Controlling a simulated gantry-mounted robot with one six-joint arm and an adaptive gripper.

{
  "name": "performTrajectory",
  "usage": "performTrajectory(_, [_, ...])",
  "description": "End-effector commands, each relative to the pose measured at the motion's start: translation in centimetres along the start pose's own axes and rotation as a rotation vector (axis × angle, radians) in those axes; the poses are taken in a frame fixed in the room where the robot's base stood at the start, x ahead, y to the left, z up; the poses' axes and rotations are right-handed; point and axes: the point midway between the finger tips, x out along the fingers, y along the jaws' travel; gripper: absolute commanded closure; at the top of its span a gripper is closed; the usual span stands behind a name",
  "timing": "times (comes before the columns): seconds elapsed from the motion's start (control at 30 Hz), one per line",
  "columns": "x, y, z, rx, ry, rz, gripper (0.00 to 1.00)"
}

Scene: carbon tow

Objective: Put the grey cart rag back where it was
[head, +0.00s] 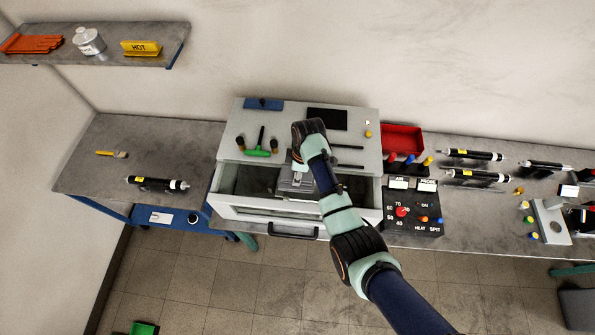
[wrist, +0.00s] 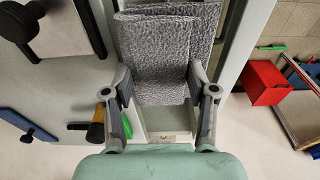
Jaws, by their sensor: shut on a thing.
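The grey cart rag (wrist: 155,55) is a rough, folded grey cloth with more than one layer showing in the wrist view. My gripper (wrist: 160,92) is shut on it, with one finger at each side of the cloth. In the head view my gripper (head: 296,184) points down over the open front compartment of the grey cabinet (head: 232,145). I cannot clearly make out the rag there, as my gripper and arm cover that spot. I cannot tell whether the rag touches the compartment.
A green-handled tool (head: 262,152) and a blue block (head: 263,104) lie on the cabinet top. A red bin (head: 403,138) and a control box (head: 412,208) stand to its right. Black cylinders (head: 157,184) lie on the bench. A high shelf (head: 110,45) is at upper left.

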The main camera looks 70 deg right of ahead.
Motion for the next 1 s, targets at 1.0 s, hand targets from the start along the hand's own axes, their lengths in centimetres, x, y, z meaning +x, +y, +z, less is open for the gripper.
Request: performTrajectory(1.0, [-10.7, 0.1, -0.1, 0.000, 0.001, 0.003, 0.18])
